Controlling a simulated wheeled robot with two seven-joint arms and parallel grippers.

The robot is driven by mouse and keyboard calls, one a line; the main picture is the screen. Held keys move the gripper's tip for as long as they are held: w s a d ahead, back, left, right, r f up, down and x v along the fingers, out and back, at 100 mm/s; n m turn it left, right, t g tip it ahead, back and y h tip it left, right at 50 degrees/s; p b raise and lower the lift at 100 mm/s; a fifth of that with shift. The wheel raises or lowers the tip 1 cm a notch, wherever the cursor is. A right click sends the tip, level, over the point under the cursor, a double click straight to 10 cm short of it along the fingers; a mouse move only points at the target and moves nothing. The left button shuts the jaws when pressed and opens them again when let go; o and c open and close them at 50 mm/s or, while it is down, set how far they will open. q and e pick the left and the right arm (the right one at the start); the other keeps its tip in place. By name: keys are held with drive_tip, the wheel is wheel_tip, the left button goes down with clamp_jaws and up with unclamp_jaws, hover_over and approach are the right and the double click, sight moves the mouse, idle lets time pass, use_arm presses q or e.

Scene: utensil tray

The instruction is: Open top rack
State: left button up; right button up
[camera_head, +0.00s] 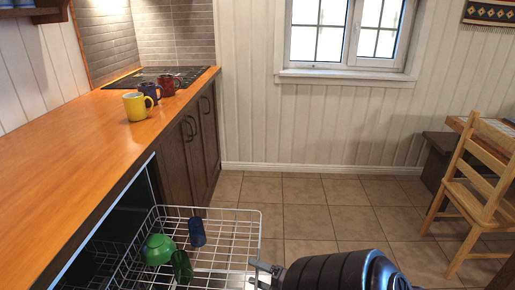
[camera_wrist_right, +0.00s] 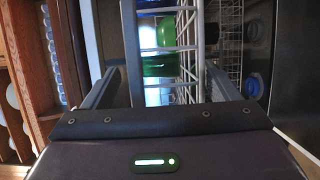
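The top rack (camera_head: 238,211) is a white wire basket. In the head view it stands out from under the counter over the floor, holding a green bowl (camera_head: 158,249), a green cup (camera_head: 182,266) and a blue cup (camera_head: 197,232). My right gripper (camera_head: 255,274) is at the rack's outer right edge, low in the picture. In the right wrist view its fingers are apart, with rack wires (camera_wrist_right: 187,95) and green dishes (camera_wrist_right: 160,64) showing beyond and between them. I cannot tell whether a finger touches the rack. My left gripper is not in view.
The orange counter (camera_head: 75,130) runs along the left, with yellow (camera_head: 137,106), blue (camera_head: 150,93) and red (camera_head: 168,86) mugs on it. Dark cabinets (camera_head: 185,160) stand beyond the rack. The tiled floor (camera_head: 300,208) is open. A wooden chair (camera_head: 478,190) stands at the right.

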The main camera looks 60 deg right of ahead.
drive_tip(key=shift+s+f, duration=0.1)
drive_tip(key=shift+f, duration=0.1)
drive_tip(key=s, duration=0.7)
drive_tip(key=shift+s, duration=0.35)
